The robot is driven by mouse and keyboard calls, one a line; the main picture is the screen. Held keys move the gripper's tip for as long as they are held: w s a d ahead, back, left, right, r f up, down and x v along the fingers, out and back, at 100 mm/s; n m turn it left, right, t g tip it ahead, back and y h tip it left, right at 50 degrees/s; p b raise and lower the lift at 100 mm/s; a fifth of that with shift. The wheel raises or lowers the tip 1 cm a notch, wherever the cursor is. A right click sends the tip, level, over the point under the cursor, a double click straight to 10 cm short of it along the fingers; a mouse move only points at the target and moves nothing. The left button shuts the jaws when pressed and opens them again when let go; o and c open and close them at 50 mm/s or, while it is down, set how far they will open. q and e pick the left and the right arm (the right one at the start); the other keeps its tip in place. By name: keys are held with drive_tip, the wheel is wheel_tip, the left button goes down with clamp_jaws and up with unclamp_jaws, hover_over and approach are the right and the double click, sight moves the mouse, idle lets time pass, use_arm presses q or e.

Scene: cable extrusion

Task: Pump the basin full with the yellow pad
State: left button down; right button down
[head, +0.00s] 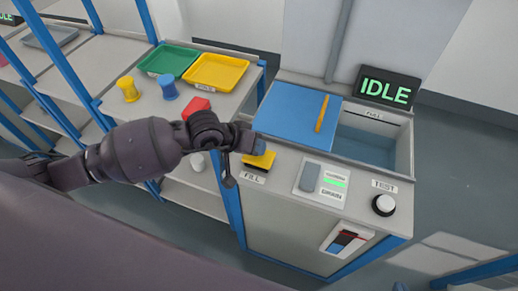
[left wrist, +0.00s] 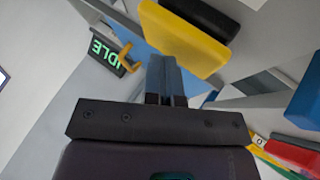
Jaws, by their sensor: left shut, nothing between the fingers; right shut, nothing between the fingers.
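The yellow pad (head: 262,161) labelled FILL is on the front left of the console top. My left gripper (head: 260,146) is shut and empty, its fingertips at the pad's back edge in the head view. In the left wrist view the shut fingers (left wrist: 165,75) point toward the yellow pad (left wrist: 190,35); I cannot tell whether they touch it. The basin (head: 405,150) is behind, partly under a blue cover (head: 290,112), with a FULL mark near its back rim. Its visible inside looks bluish grey; the level is unclear. The sign (head: 389,90) reads IDLE. My right gripper is not in view.
Right of the pad are a grey DRAIN switch (head: 310,176) with a green light and a TEST knob (head: 384,204). A yellow bar (head: 322,113) lies on the blue cover. Shelves at left hold a green tray (head: 168,60), a yellow tray (head: 217,72) and spools.

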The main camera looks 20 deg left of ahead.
use_arm(q)
drive_tip(key=shift+f, duration=0.1)
use_arm(e)
drive_tip(key=shift+w, duration=0.1)
drive_tip(key=shift+w+r, duration=0.2)
drive_tip(key=shift+w, duration=0.15)
use_arm(q)
drive_tip(key=shift+r+p, duration=0.3)
drive_tip(key=shift+r, duration=0.4)
drive_tip(key=shift+r+p, duration=0.45)
drive_tip(key=shift+r, duration=0.7)
use_arm(e)
drive_tip(key=shift+s+r, duration=0.15)
drive_tip(key=shift+r, duration=0.65)
